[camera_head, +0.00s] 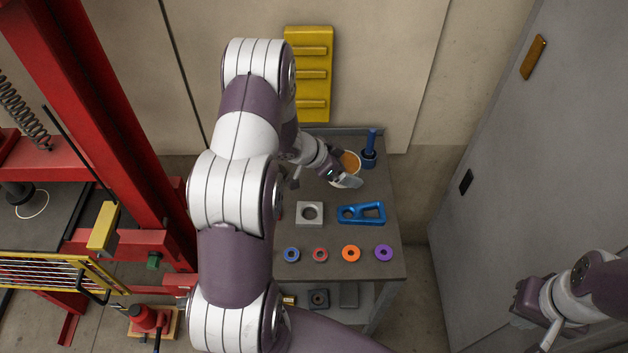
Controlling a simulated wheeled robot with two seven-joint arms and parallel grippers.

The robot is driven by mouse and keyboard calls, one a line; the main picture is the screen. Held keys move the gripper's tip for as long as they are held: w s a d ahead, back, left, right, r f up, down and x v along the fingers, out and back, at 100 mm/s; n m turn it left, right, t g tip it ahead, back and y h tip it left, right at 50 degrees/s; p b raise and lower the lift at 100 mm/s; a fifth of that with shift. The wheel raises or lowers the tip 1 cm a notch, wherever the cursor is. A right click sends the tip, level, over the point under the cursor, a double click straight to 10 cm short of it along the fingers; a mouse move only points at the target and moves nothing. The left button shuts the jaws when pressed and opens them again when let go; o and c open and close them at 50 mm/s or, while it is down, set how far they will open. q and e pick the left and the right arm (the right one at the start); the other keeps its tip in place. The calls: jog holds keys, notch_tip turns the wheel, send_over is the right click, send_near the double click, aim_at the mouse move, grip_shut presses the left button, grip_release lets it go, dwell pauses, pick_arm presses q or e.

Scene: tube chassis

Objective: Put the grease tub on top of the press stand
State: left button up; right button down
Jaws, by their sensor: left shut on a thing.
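The grease tub (351,160), a white round tub with orange-brown contents, is at the back of the grey bench, partly hidden by my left gripper. My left gripper (346,168) is shut on the tub, with a finger on either side of it. I cannot tell whether the tub touches the bench top. A red press frame (118,120) stands at the left; it may be the press stand, but no label shows. My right gripper (530,305) is at the lower right, away from the bench; its finger opening is unclear.
A blue tool in a holder (369,155) stands right beside the tub. A grey holed block (309,213), a blue bracket (361,213) and several coloured rings (351,253) lie nearer. A yellow rack (309,75) is behind. My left arm hides the bench's left side.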

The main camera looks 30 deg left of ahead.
pick_arm(q)
jog(key=w+a+f, duration=0.1)
jog(key=a, duration=0.1)
jog(key=w+a+f+p, duration=0.1)
jog(key=w+a+f, duration=0.1)
jog(key=a, duration=0.1)
jog(key=w+a+f, duration=0.1)
jog(key=a+f, duration=0.1)
jog(key=shift+w+a, duration=0.4)
jog(key=shift+a+f+p, duration=0.15)
jog(key=shift+f+p, duration=0.2)
notch_tip(320, 180, down, 4)
jog(key=shift+r+p, duration=0.25)
jog(key=shift+p, duration=0.2)
jog(key=shift+w+f, duration=0.1)
jog(key=shift+f, duration=0.05)
jog(key=shift+f+b, duration=0.15)
jog(key=shift+b, duration=0.15)
jog(key=o, duration=1)
